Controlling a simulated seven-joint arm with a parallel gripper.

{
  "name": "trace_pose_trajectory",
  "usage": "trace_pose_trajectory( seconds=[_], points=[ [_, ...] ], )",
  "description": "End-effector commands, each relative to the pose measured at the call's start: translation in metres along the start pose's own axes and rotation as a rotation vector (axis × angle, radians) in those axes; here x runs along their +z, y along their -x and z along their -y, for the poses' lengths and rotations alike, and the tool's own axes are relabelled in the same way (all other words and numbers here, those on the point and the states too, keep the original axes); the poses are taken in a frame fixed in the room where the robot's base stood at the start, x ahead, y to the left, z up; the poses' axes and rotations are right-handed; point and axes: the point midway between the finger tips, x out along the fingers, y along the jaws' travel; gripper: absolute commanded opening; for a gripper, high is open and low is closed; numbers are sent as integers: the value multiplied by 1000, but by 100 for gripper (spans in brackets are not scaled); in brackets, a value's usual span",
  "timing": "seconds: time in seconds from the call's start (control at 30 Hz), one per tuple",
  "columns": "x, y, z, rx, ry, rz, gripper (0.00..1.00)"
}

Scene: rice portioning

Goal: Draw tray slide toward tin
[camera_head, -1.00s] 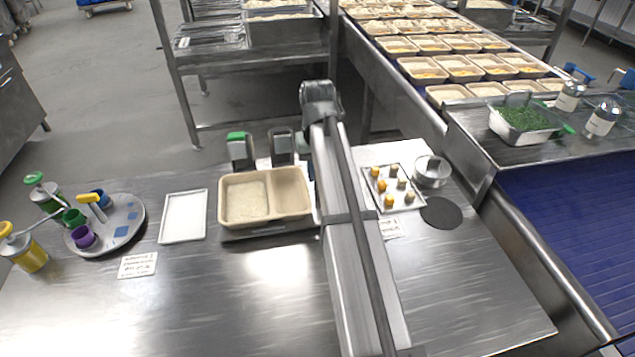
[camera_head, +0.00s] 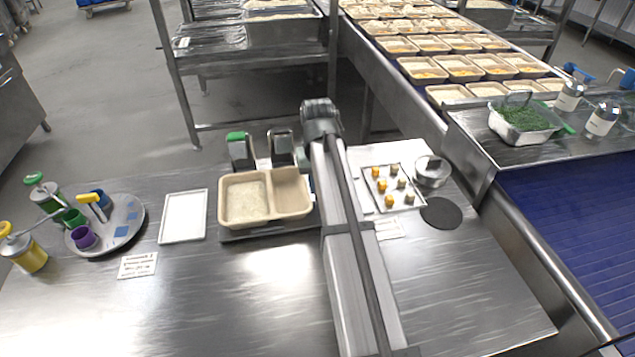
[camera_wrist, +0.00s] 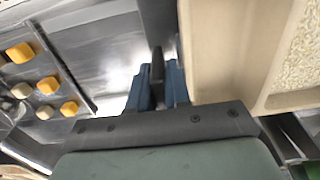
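The tray slide (camera_head: 236,237) is a dark metal plate under a beige two-compartment tray (camera_head: 222,208). Rice fills the left compartment, and the right one looks empty. The round metal tin (camera_head: 432,172) stands to the right, past my arm. In the wrist view my gripper (camera_wrist: 158,90) points down just beside the wall of the beige tray (camera_wrist: 222,60). Its blue fingers sit close on both sides of a dark upright piece (camera_wrist: 157,64), perhaps the slide's handle. Whether they press on it I cannot tell. In the head view my arm hides the fingertips.
A tray of yellow and pale cubes (camera_head: 416,200) lies left of the tin, and a black disc (camera_head: 441,213) in front of it. Two dispensers stand behind the beige tray. A white tray (camera_head: 164,233) and a round caddy (camera_head: 133,215) are to the left.

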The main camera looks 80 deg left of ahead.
Motion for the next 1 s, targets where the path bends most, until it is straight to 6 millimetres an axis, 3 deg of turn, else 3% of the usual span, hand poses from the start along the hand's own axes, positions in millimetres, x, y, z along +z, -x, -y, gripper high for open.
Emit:
trace_pose_trajectory(
  seconds=[0.5, 1.0],
  points=[
    [0, 0, -5, 0, -1, 0, 0],
    [-1, 0, -105, 1, -2, 0, 0]
  ],
)
